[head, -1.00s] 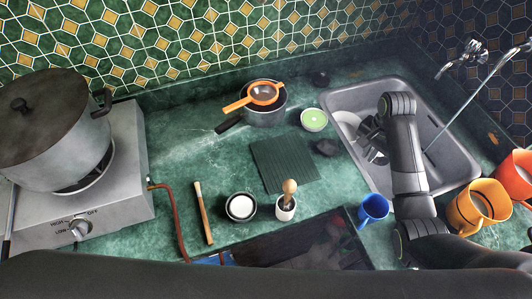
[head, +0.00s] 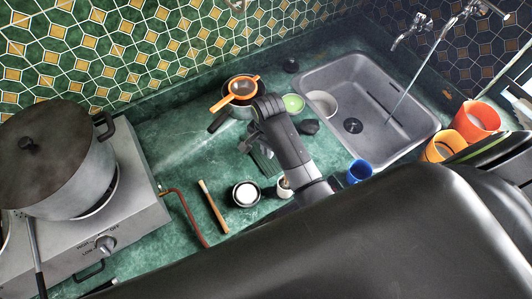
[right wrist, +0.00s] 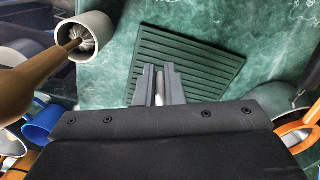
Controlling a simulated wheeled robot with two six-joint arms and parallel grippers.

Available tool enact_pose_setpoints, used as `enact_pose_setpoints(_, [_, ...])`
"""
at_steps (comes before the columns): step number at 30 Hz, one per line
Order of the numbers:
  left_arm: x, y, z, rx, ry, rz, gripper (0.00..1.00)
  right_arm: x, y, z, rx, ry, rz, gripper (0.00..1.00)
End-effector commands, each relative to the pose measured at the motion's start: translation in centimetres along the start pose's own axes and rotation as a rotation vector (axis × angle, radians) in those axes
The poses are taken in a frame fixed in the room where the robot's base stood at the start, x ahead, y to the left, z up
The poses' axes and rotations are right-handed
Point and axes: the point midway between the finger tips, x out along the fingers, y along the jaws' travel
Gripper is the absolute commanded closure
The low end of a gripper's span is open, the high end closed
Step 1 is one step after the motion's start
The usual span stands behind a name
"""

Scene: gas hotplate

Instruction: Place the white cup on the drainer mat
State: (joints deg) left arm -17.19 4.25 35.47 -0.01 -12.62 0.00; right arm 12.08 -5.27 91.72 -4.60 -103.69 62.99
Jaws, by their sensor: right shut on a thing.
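The green ribbed drainer mat (right wrist: 205,52) lies flat and bare on the counter in the right wrist view; in the head view my right arm hides most of it. My right gripper (right wrist: 160,86) is above the mat's near edge, shut on a narrow pale thing that shows between its fingers; I cannot tell what it is. In the head view this gripper (head: 256,145) is over the mat. A white cup or bowl (head: 322,103) sits in the sink's left corner, apart from the gripper. My left gripper is out of view.
A white holder (right wrist: 88,32) with a wooden-handled brush stands beside the mat. A pan with an orange strainer (head: 242,88), a green-topped bowl (head: 293,103) and a blue cup (head: 359,171) are near. The sink (head: 395,115) has a running tap.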

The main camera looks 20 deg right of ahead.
Motion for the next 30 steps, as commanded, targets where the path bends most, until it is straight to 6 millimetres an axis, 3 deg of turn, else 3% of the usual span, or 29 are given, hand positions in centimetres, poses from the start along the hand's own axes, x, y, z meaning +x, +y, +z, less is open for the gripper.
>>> enact_pose_setpoints(15, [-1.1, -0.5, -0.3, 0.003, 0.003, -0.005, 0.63, 5.1, 0.0, -0.1, -0.001, 0.0, 0.0, 1.0])
enact_pose_setpoints(27, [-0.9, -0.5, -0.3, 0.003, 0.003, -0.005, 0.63, 5.7, 0.0, -0.1, -0.001, 0.0, -0.001, 1.0])
enact_pose_setpoints(28, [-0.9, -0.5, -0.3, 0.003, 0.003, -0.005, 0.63, 5.7, 0.0, -0.1, -0.001, 0.0, -0.001, 0.9])
enact_pose_setpoints(30, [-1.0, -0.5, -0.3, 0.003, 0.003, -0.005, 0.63, 5.7, 0.0, -0.1, -0.001, 0.0, -0.001, 0.81])
